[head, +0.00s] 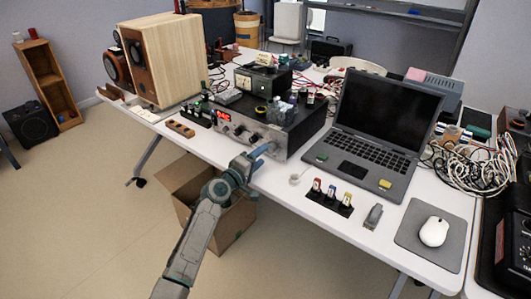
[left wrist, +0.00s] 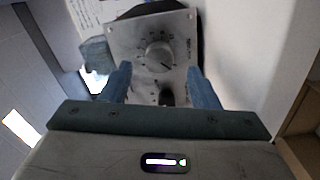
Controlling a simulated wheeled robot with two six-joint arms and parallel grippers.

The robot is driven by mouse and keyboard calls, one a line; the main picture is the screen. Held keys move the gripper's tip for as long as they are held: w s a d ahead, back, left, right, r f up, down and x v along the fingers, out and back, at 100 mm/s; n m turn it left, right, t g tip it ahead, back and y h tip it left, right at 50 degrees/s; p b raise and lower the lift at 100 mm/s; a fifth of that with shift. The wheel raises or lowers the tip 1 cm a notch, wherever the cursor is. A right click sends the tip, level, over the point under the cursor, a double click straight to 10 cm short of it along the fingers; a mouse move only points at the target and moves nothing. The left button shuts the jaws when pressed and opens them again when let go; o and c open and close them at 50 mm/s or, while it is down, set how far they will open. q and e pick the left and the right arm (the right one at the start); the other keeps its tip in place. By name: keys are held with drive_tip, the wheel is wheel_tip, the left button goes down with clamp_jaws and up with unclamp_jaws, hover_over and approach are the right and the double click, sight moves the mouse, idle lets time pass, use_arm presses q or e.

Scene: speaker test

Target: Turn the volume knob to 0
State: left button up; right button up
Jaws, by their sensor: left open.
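A round silver volume knob (left wrist: 159,55) with dial marks around it sits on a grey metal panel (left wrist: 125,40) in the left wrist view. A darker, smaller knob (left wrist: 167,95) lies below it. In the head view, the amplifier front (head: 238,131) has a red lit display and several knobs; my left gripper (head: 262,151) is at its right end and hides part of it. In the left wrist view, the blue fingers of my left gripper (left wrist: 160,84) are apart, one on each side below the volume knob, with nothing between them gripped. The knob's number is too small to read.
A laptop (head: 385,115) stands right of the amplifier. A wooden speaker (head: 165,60) stands at the left. A cardboard box (head: 225,225) is on the floor below. A mouse (head: 433,231) lies at the right.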

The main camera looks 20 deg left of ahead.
use_arm(q)
drive_tip(key=v, duration=0.7)
